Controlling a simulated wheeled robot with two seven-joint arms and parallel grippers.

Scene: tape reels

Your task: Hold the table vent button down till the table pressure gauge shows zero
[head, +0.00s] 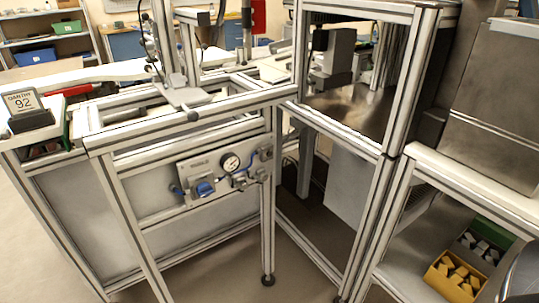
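The pressure gauge (231,162), a round white dial with a dark rim, sits on a grey panel (193,169) on the front of the aluminium-frame table. Its needle is too small to read. A blue knob (203,188) is on the panel below and left of the gauge. Small fittings (243,181) and a grey part (265,153) sit right of and below the gauge. I cannot tell which of these is the vent button. Neither of my grippers is in view.
An open frame cabinet (388,150) stands right of the table. Floor in front of the panel is clear.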

